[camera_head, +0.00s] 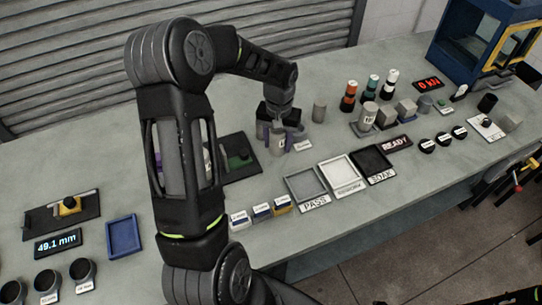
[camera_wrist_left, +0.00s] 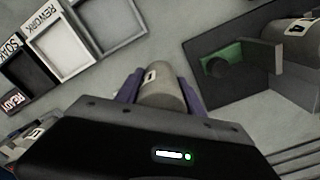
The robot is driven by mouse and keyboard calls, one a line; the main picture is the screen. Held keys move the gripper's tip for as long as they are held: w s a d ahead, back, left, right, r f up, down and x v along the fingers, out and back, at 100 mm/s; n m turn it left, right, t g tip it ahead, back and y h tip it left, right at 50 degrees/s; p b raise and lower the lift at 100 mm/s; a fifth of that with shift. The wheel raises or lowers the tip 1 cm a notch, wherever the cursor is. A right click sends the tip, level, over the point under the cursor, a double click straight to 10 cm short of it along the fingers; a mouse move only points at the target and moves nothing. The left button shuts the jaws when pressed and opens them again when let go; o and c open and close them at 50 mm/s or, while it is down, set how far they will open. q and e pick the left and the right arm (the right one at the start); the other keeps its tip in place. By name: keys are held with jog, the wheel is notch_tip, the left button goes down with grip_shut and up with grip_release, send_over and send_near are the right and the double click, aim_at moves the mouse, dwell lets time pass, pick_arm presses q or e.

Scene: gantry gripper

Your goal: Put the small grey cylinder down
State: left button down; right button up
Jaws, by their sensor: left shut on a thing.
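My left gripper (camera_head: 279,136) is shut on a small grey cylinder (camera_head: 277,148), above or at the bench near its middle. My right gripper is not in view.
PASS (camera_head: 305,185), REWORK (camera_head: 340,173) and SOAK (camera_head: 372,163) trays lie at the front right. A dark fixture with a green block (camera_head: 238,161) is left of the gripper, partly behind my arm. Bottles (camera_head: 349,97) and blocks stand to the right.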

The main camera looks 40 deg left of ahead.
pick_arm(q)
jog(key=shift+f, duration=0.85)
jog(key=shift+r, duration=0.1)
jog(key=shift+f+b, duration=1.3)
jog(key=shift+f, duration=0.6)
jog(key=shift+f, duration=0.2)
jog(key=c, duration=0.7)
grip_release()
jog(key=shift+r, duration=0.15)
